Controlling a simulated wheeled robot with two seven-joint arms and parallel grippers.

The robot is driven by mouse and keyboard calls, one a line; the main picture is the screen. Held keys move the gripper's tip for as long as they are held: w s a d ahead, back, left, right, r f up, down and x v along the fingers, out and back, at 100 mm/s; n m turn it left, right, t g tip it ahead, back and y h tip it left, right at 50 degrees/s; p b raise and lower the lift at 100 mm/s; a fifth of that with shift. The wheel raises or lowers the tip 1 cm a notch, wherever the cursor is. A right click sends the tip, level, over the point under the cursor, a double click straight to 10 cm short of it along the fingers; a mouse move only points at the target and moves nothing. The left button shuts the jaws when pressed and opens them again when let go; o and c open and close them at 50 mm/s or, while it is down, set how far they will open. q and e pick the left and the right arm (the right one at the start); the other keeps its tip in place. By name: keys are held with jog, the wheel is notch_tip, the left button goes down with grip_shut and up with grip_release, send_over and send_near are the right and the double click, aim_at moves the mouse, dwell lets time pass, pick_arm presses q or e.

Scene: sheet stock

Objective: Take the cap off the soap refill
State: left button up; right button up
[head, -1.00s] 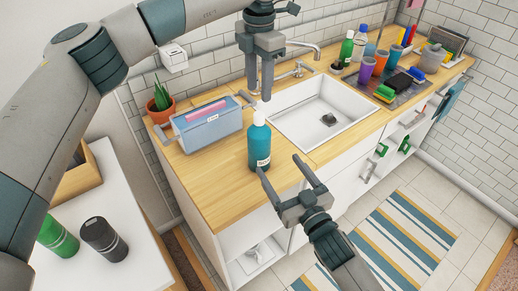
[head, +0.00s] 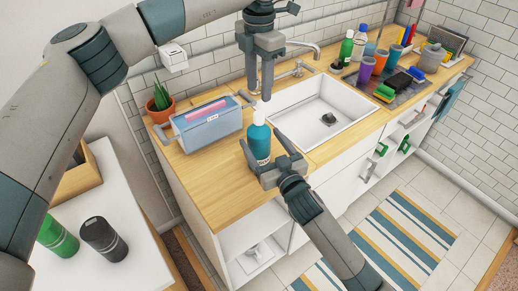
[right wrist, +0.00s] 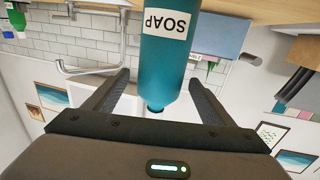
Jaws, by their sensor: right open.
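The soap refill is a teal bottle (head: 259,146) with a pale cap (head: 259,117), upright on the wooden counter. It also shows upside down in the right wrist view (right wrist: 165,75) with its white SOAP label; its cap cannot be made out there. My right gripper (head: 262,148) is open, its fingers on either side of the bottle; I cannot tell whether they touch it. My left gripper (head: 260,94) points straight down just above the cap, its two fingers apart and nothing visible between them.
A blue bin with handles (head: 207,124) and a potted plant (head: 160,103) stand left of the bottle. The sink (head: 345,98) and tap lie to the right. Cups, sponges and bottles crowd the far counter. Green and black cans (head: 104,239) stand on a white side table.

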jog(key=shift+x, duration=3)
grip_shut()
pick_arm(q)
jog(key=m, duration=1)
jog(key=shift+m, duration=0.4)
jog(key=m, duration=1.6)
